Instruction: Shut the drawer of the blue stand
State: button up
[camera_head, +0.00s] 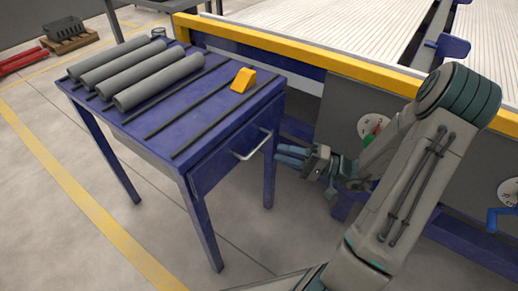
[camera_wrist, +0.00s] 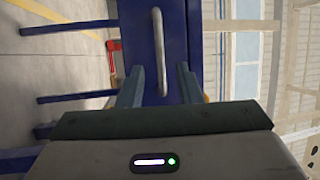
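The blue stand (camera_head: 209,226) has a blue drawer (camera_head: 215,172) under its top, on the side facing my arm. The drawer front looks flush or nearly flush with the frame; I cannot tell if a small gap is left. A pale bar handle (camera_head: 253,145) is on its front. My gripper (camera_head: 290,156) is to the right of the handle, apart from it, fingers pointing at the drawer. In the wrist view the two fingers (camera_wrist: 160,84) are spread and empty. The handle (camera_wrist: 157,50) shows between them, farther off, in front of the drawer front (camera_wrist: 175,35).
Several grey pipes (camera_head: 158,80) lie on the stand's top, beside dark rails and a yellow block (camera_head: 243,80). A bench with a yellow rail (camera_head: 300,49) and grey panels stands close behind my arm. The floor in front of the stand is clear.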

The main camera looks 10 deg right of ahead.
aim_at(259, 146)
jog(key=b+x, duration=0.1)
jog(key=x, duration=0.6)
jog(key=shift+w+a+r, duration=0.1)
jog(key=shift+w+a, duration=0.05)
jog(key=shift+a, duration=0.1)
grip_shut()
